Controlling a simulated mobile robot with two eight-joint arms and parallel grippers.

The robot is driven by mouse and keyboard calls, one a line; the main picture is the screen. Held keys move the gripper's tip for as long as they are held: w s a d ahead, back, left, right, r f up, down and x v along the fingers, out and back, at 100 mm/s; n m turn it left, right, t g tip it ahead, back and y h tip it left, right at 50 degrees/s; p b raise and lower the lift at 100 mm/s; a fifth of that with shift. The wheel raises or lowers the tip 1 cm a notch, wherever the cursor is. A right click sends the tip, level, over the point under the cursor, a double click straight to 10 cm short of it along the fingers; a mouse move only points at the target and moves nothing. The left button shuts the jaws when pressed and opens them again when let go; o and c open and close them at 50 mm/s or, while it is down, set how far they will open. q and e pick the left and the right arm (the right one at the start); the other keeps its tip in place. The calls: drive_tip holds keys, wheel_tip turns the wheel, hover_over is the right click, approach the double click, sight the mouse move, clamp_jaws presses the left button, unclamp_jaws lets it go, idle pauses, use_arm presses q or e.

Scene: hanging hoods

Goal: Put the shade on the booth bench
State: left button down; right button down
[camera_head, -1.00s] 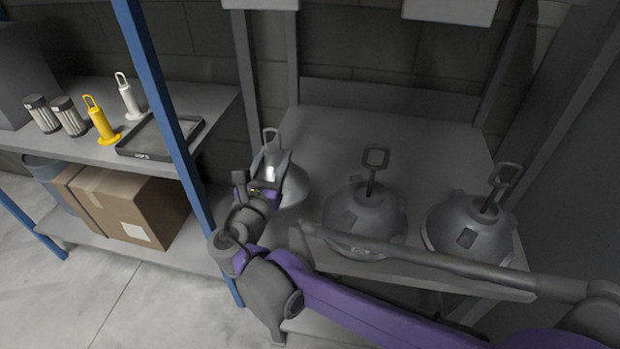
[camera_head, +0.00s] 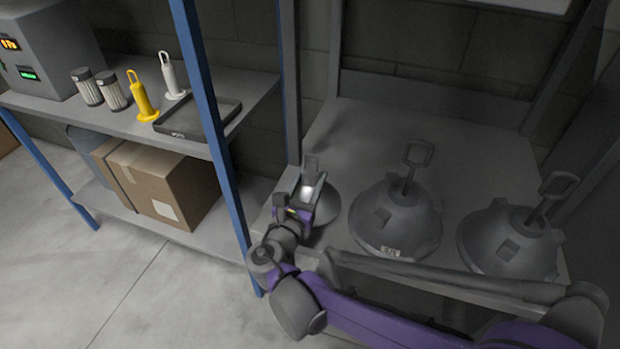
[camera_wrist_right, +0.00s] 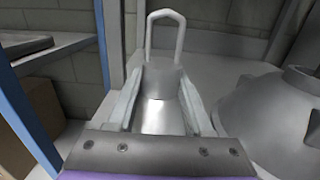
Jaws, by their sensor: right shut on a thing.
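My right gripper (camera_head: 311,186) is shut on the shade (camera_head: 329,206), a grey flared cone with a narrow neck and a loop handle. In the right wrist view, the neck is between the two fingers (camera_wrist_right: 161,105) and the pale loop (camera_wrist_right: 165,32) stands above it. The shade is over the left part of the booth bench (camera_head: 455,150), a grey surface between posts. The gripper hides part of the shade, and I cannot tell whether its rim touches the bench. My left gripper is not in view.
Two larger grey domes with loop handles, a middle one (camera_head: 395,222) and a right one (camera_head: 505,240), stand on the bench right of the shade. A blue post (camera_head: 215,130) and a shelf with a black tray (camera_head: 200,118) and a yellow handled piece (camera_head: 143,98) are left.

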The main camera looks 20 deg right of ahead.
drive_tip(key=shift+c, duration=1.5)
unclamp_jaws()
drive_tip(key=shift+f, duration=0.1)
drive_tip(key=shift+r, duration=0.3)
drive_tip(key=p+v, duration=0.1)
drive_tip(key=v, duration=1.1)
drive_tip(key=shift+f, duration=0.2)
